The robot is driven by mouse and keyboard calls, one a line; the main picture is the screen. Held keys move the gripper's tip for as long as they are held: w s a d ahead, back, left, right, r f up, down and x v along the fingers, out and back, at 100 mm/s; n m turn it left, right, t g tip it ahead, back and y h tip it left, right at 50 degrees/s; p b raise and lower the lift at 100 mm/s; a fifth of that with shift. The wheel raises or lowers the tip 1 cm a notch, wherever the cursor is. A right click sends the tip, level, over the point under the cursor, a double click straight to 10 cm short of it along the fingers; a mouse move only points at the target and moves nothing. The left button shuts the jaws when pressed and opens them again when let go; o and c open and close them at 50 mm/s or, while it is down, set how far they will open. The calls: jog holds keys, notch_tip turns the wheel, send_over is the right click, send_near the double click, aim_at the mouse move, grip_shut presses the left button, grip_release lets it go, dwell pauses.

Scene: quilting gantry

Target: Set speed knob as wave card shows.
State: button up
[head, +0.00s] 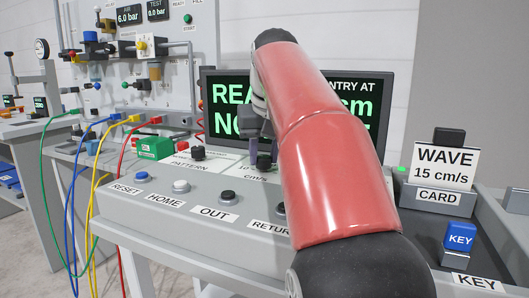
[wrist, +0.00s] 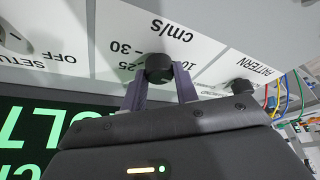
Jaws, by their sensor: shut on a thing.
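The black speed knob (wrist: 158,68) sits on a white plate marked cm/s on the sloped console. My gripper (wrist: 160,90) is shut on it, one finger on each side. The plate shows 10, 25 and 30, upside down in the wrist view; other marks are hidden, and I cannot read the knob's pointer. In the head view the knob (head: 264,161) shows left of my red arm, below my gripper (head: 258,140). The wave card (head: 445,165) stands upright at the right, reading WAVE 15 cm/s, in a holder labelled CARD.
The pattern knob (head: 198,153) is left of the speed knob. RESET (head: 141,176), HOME (head: 181,186) and OUT (head: 228,197) buttons line the console front. A screen (head: 225,100) stands behind, partly hidden by my arm. A blue key (head: 460,236) is at the right; coloured cables hang left.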

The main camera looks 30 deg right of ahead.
jog(key=m+h, duration=0.1)
jog(key=m, duration=0.2)
jog(key=shift+w+a, duration=0.1)
jog(key=shift+a, duration=0.05)
jog(key=shift+m+g+h, duration=0.6)
jog(key=shift+m+g, duration=0.1)
jog(key=shift+m, duration=1.3)
jog(key=o, duration=1)
jog(key=shift+v, duration=3.9)
